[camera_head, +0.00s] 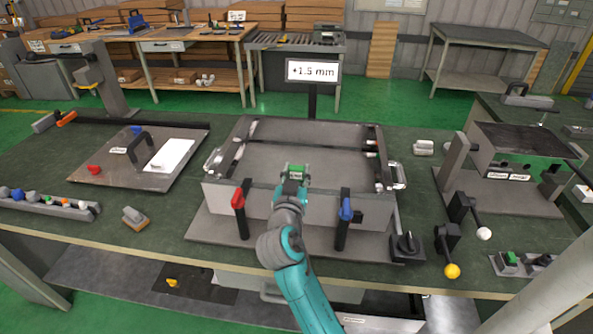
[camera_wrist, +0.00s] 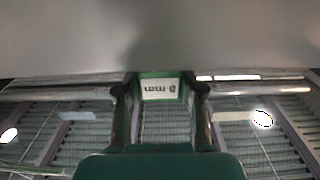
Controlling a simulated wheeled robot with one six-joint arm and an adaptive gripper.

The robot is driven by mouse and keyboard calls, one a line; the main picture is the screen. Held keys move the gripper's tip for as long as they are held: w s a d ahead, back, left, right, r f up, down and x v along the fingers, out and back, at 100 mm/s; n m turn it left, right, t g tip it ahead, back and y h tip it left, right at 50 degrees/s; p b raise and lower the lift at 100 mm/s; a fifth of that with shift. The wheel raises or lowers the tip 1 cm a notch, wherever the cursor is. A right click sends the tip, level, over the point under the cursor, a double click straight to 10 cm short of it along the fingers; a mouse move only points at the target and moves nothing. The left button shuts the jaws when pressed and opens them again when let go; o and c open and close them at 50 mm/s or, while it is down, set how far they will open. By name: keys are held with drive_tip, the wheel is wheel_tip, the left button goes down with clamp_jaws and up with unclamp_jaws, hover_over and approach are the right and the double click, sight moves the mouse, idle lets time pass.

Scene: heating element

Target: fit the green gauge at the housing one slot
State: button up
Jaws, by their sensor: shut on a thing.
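My gripper (camera_head: 291,188) is over the front wall of the grey open housing (camera_head: 222,192), near its middle. It is shut on the green gauge (camera_head: 296,171), which shows just beyond the fingertips. In the wrist view the gauge (camera_wrist: 159,75) sits between the two dark fingers (camera_wrist: 160,100), its white label upside down with "mm" on it; the number is hard to read. The gauge is beside or above the inside of the front wall; I cannot tell whether it touches the housing or sits in a slot. My arm hides part of the front wall.
A red-handled clamp (camera_head: 239,205) and a blue-handled clamp (camera_head: 345,212) stand at the housing's front, either side of my arm. A "+1.5 mm" sign (camera_head: 312,71) stands behind. A plate with a black handle (camera_head: 140,155) lies left; a fixture with levers (camera_head: 500,190) stands right.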

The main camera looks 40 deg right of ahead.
drive_tip(key=shift+f, duration=0.5)
drive_tip(key=o, duration=1.2)
drive_tip(key=v, duration=1.2)
drive_tip(key=shift+s, duration=0.1)
